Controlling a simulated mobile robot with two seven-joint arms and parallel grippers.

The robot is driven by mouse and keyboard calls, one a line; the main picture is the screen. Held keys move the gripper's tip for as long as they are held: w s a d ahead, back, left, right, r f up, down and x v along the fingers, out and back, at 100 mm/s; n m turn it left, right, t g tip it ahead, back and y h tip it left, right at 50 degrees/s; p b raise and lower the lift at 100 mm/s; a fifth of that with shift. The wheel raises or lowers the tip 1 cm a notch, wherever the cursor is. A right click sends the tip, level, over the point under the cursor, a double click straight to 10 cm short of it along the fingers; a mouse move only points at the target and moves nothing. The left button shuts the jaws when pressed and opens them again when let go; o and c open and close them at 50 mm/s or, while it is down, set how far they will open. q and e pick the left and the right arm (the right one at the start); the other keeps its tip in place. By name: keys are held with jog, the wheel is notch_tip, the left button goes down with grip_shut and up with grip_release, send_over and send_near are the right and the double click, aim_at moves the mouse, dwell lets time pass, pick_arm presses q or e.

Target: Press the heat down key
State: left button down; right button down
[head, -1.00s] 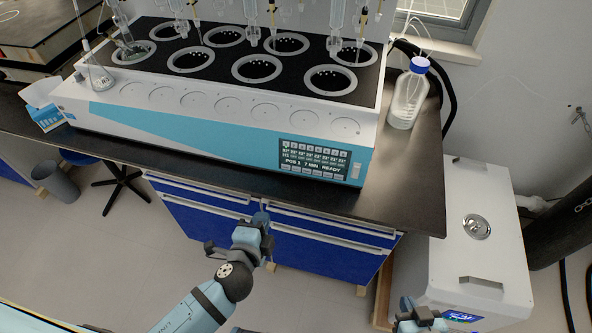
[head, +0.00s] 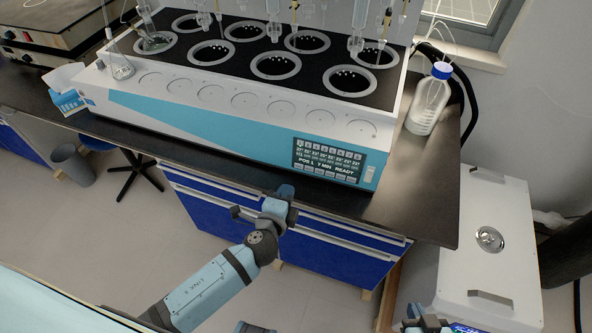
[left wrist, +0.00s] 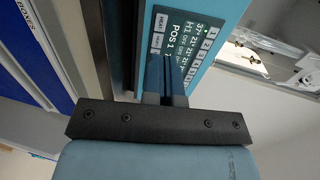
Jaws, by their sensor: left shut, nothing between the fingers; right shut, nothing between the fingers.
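The distiller (head: 220,115) is a long white and light-blue machine on the dark bench. Its dark control panel (head: 328,158) is at the right end of the front face, reading "POS 1" and "READY", with a row of small keys (head: 325,174) along the bottom. In the left wrist view, the panel (left wrist: 185,40) has keys marked "HEAT" (left wrist: 158,22); I cannot tell which is heat down. My left gripper (head: 287,190) is shut and empty, below and left of the panel, apparently apart from it. Its closed fingers (left wrist: 166,75) cover part of the panel. My right gripper (head: 426,322) is shut at the bottom edge.
The bench's front edge (head: 400,232) and blue drawers (head: 330,255) lie beside my left gripper. A blue-capped bottle (head: 427,105) stands right of the distiller. A white cabinet (head: 487,260) stands at the right.

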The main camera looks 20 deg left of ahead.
aim_at(299, 167)
pick_arm(q)
jog(key=w, duration=0.4)
jog(key=w+f, duration=0.1)
jog(key=w, duration=0.1)
jog(key=shift+w+p, duration=0.2)
jog(key=shift+p, duration=0.1)
jog(key=shift+w+f, duration=0.25)
jog(key=shift+w, duration=0.5)
pick_arm(e)
jog(key=shift+d+r, duration=0.1)
jog(key=shift+r, duration=0.05)
